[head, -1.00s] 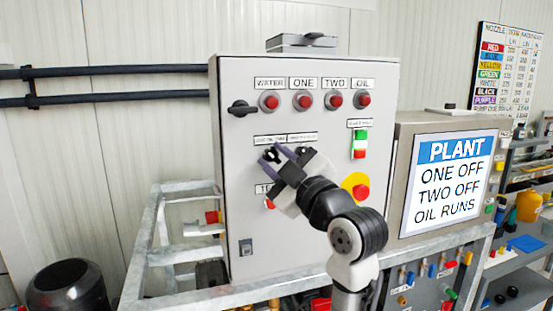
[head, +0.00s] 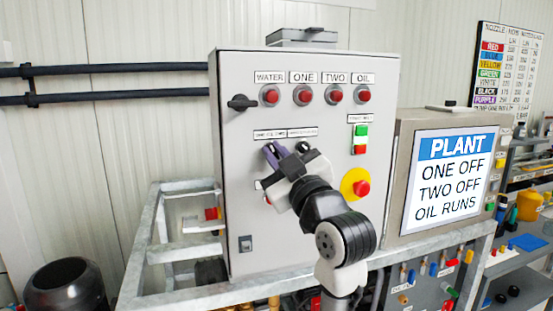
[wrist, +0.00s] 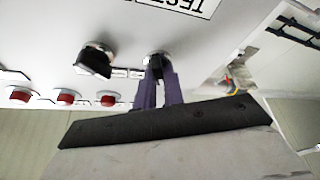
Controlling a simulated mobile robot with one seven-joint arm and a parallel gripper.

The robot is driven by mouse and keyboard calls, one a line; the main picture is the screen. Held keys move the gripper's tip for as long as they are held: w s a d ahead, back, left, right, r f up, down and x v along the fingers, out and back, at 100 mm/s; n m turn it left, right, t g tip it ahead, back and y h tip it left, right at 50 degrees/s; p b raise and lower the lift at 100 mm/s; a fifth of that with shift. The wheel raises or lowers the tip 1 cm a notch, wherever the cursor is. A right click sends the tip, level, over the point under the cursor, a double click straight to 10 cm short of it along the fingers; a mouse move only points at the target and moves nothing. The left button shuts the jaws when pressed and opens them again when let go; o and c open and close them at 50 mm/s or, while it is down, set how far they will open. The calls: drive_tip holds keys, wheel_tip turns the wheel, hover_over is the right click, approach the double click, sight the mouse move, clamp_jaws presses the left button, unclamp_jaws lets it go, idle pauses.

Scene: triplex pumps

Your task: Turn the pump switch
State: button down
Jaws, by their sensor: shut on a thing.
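The grey control cabinet (head: 310,230) fills the middle of the head view. Two black rotary switches sit under small labels at its centre. The right switch (head: 303,147) is free; it also shows in the wrist view (wrist: 95,62), turned at a slant. The left switch (wrist: 157,65) is between the purple fingers of my gripper (wrist: 158,92) in the wrist view, and mostly hidden in the head view. My gripper (head: 273,152) is shut on this left switch, close to the panel face.
Red lamps (head: 303,96) run along the top under WATER, ONE, TWO and OIL labels. A black side handle (head: 241,104), green-red buttons (head: 360,140) and a red stop button (head: 361,188) on yellow are nearby. A sign (head: 453,175) reads PLANT, ONE OFF, TWO OFF, OIL RUNS.

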drive_tip(key=m+t+h, duration=0.1)
drive_tip(key=m, duration=0.2)
drive_tip(key=m+t+h, duration=0.1)
drive_tip(key=m+h, duration=0.1)
drive_tip(key=m, duration=0.2)
drive_tip(key=shift+a, duration=0.1)
drive_tip(key=shift+m+h, duration=0.3)
drive_tip(key=shift+m, duration=0.2)
drive_tip(key=c, duration=1.5)
unclamp_jaws()
drive_tip(key=shift+s, duration=0.1)
drive_tip(key=b+v, duration=0.6)
drive_tip(key=v, duration=0.7)
drive_tip(key=shift+s+f, duration=0.2)
drive_tip(key=shift+s, duration=0.05)
